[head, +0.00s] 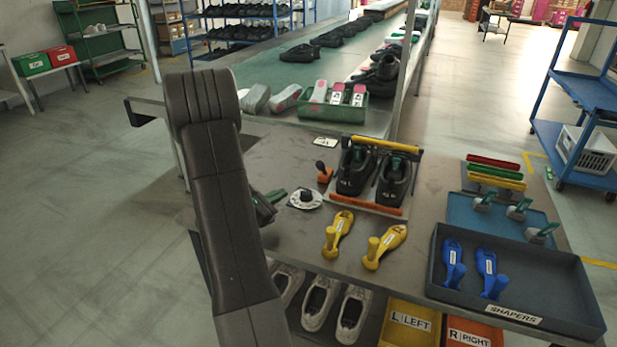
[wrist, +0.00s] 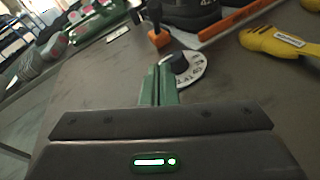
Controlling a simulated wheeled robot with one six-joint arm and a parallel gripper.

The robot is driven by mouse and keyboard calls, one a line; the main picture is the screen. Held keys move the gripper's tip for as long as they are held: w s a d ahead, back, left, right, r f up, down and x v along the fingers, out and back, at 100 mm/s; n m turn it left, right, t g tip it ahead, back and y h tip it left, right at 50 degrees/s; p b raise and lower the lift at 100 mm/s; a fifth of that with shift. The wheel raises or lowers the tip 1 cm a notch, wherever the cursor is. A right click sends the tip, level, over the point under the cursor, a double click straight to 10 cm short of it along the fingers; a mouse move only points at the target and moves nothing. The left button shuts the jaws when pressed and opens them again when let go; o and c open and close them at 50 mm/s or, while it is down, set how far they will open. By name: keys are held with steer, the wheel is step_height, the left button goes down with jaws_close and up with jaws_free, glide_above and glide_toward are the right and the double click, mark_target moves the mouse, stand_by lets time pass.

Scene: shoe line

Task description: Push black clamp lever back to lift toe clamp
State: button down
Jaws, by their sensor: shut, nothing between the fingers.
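The black clamp lever (head: 320,167) stands up from a small orange base beside the shoe fixture; it also shows at the top of the wrist view (wrist: 153,18). Two black shoes (head: 353,171) sit side by side in the fixture, with a yellow bar (head: 385,143) across their far end and an orange bar (head: 365,203) along the near end. I cannot tell which bar is the toe clamp. My gripper (head: 280,193), with green fingers (wrist: 158,83), is shut and empty, low over the table, left of and nearer than the lever, apart from it.
A white dial with a black knob (head: 305,198) lies between my gripper and the lever. Two yellow shapers (head: 339,234) lie in front of the fixture. A green crate (head: 338,106) stands behind. A dark tray (head: 572,290) with blue shapers is at the right.

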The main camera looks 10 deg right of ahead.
steer(key=shift+w+a+f, duration=0.15)
glide_toward(323, 169)
steer(key=w+f, duration=0.3)
steer(key=f, duration=0.1)
steer(key=shift+d+p, duration=0.3)
steer(key=shift+p, duration=0.05)
steer(key=shift+w+d+r, duration=0.25)
steer(key=shift+d+r, duration=0.1)
steer(key=shift+d, duration=0.15)
steer(key=shift+w+d+r, duration=0.2)
steer(key=shift+d+r, duration=0.15)
steer(key=shift+d, duration=0.1)
steer(key=shift+w+d+r+p, duration=0.25)
steer(key=shift+d+r+p, duration=0.1)
steer(key=shift+d, duration=0.2)
steer(key=shift+r, duration=0.1)
